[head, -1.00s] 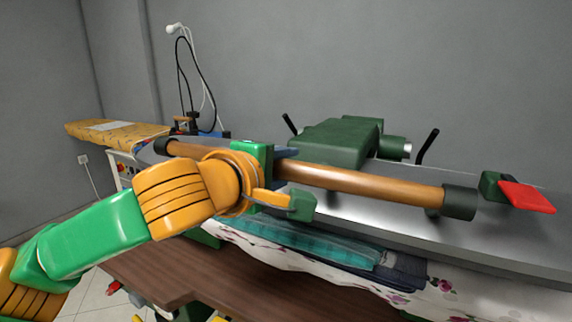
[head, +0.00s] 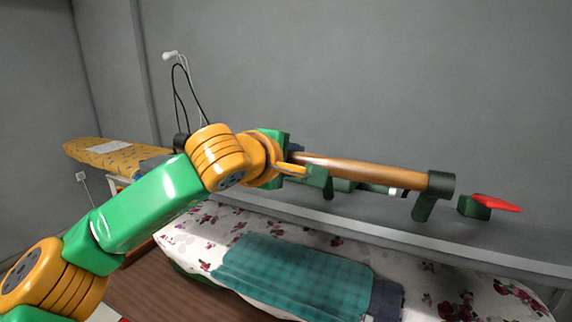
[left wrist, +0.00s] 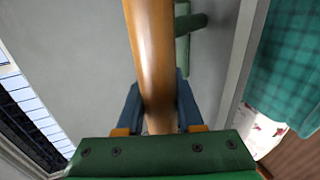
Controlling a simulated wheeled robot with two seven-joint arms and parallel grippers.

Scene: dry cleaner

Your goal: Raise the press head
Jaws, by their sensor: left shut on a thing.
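The press head (head: 480,246) is a grey slab with a pale front edge, standing up clear of the flowered lower bed (head: 190,232). A brown wooden handle bar (head: 375,173) with dark end brackets runs along its front. My left gripper (head: 300,172) is shut on this bar near its left part. In the left wrist view the bar (left wrist: 150,45) passes between the two dark blue fingers. My arm hides the bar's left end in the head view. My right gripper is not in view.
A teal checked cloth (head: 290,275) and a dark blue cloth (head: 386,298) lie on the bed. A red piece (head: 497,203) on a green block is right of the bar. An orange ironing board (head: 110,153) stands back left. Wall space above the bar is free.

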